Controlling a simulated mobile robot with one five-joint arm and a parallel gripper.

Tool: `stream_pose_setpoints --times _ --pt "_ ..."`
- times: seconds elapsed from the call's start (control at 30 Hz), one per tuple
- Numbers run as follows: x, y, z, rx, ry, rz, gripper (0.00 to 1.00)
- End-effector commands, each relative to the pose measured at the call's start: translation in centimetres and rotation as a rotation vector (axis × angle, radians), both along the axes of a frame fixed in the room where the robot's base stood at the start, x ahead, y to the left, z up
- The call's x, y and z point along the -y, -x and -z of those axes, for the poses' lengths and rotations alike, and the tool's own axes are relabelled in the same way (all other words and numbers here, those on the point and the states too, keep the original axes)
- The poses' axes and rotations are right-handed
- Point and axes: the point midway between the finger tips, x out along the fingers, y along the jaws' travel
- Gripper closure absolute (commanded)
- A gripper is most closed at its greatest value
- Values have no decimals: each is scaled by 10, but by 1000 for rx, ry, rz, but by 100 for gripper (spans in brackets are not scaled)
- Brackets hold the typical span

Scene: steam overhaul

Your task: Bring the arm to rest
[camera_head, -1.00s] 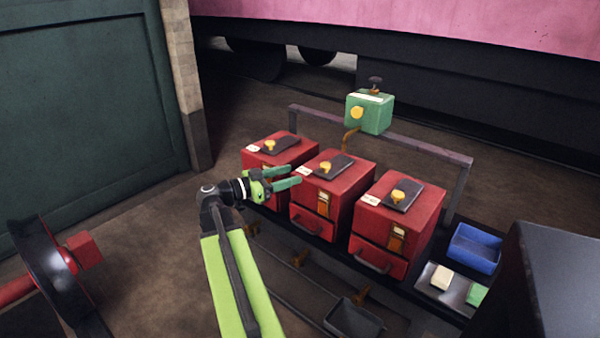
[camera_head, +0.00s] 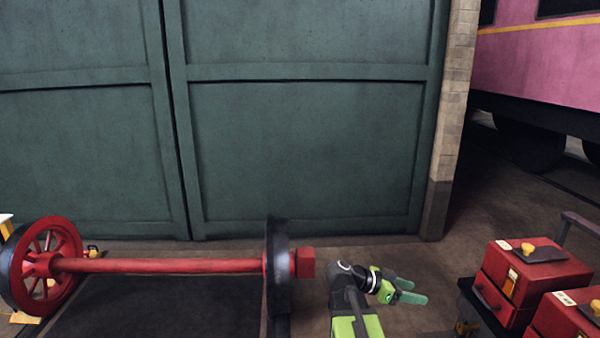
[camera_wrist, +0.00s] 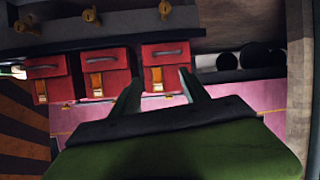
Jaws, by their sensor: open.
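My gripper (camera_head: 412,291) is open and empty at the end of my green arm, low and right of centre in the head view. Its two green fingers point right, towards the red boxes, with floor seen beyond them. In the wrist view my gripper (camera_wrist: 158,76) shows its two fingers apart with nothing between them. That view is upside down.
Red boxes with yellow knobs (camera_head: 540,265) stand at the lower right; several red boxes (camera_wrist: 103,66) also show in the wrist view. A red wheelset (camera_head: 165,265) lies left of my arm. Green doors (camera_head: 310,150) and a pink carriage (camera_head: 540,70) stand behind.

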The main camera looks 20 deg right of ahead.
Motion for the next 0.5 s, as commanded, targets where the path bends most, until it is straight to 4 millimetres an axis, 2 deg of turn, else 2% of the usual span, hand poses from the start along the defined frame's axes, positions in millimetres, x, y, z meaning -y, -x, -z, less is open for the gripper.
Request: stream_pose_setpoints --times 0.03,0.13,0.2,0.3,0.4,0.5 --pt "-39 -13 20 -42 -103 -79 47" --pt "-113 -32 62 -160 -326 -255 47" --pt "-165 -38 87 -253 -477 -391 47" --pt "-230 -38 115 -380 -671 -594 47" --pt "-286 -32 134 -495 -848 -810 47" --pt "-326 -25 144 -586 -995 -1040 47"
